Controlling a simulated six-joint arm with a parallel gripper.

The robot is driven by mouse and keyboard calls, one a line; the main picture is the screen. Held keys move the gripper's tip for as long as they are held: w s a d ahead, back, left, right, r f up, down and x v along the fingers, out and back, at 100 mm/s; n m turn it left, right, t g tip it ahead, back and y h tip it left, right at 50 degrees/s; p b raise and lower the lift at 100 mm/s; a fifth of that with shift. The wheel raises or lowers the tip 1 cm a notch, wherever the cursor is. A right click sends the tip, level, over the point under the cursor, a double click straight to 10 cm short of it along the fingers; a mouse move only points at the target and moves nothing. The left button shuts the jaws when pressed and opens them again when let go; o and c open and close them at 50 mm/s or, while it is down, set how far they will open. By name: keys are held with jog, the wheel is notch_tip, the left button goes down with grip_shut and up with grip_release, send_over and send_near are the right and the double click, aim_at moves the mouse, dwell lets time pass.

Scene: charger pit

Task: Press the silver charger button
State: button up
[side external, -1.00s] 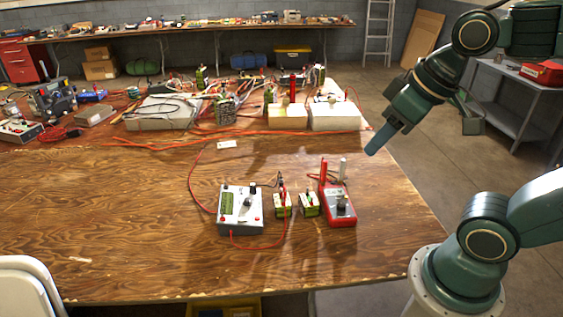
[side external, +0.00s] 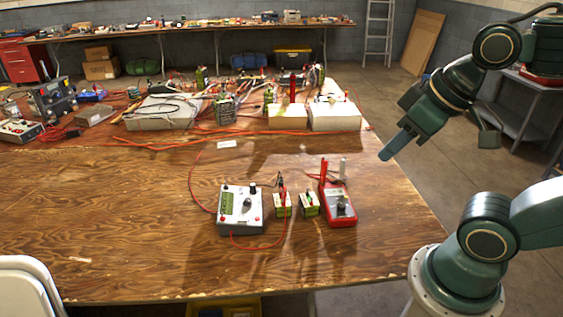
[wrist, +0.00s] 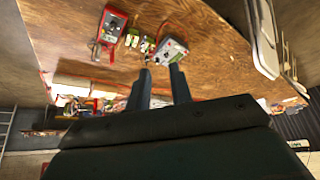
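A light grey box (side external: 240,209) with a green block, black knobs and red terminals sits on the wooden table, and also shows in the wrist view (wrist: 171,47). It looks like the charger; I cannot make out a silver button on it. Two small green-and-cream blocks (side external: 282,206) (side external: 308,204) stand beside it. A red device (side external: 339,204) with a dark knob lies to their right, and shows at top left in the wrist view (wrist: 111,28). My gripper (side external: 387,156) is in the air near the table's right edge, touching nothing. In the wrist view its two fingers (wrist: 161,70) are apart and empty.
Red cables (side external: 268,243) run from the grey box across the table. Large pale blocks (side external: 335,117) and cluttered electronics (side external: 222,113) fill the far side. A white chair back (side external: 28,285) is at front left. The table's left and front areas are mostly bare.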

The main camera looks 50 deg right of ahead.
grip_shut()
dwell(1.4)
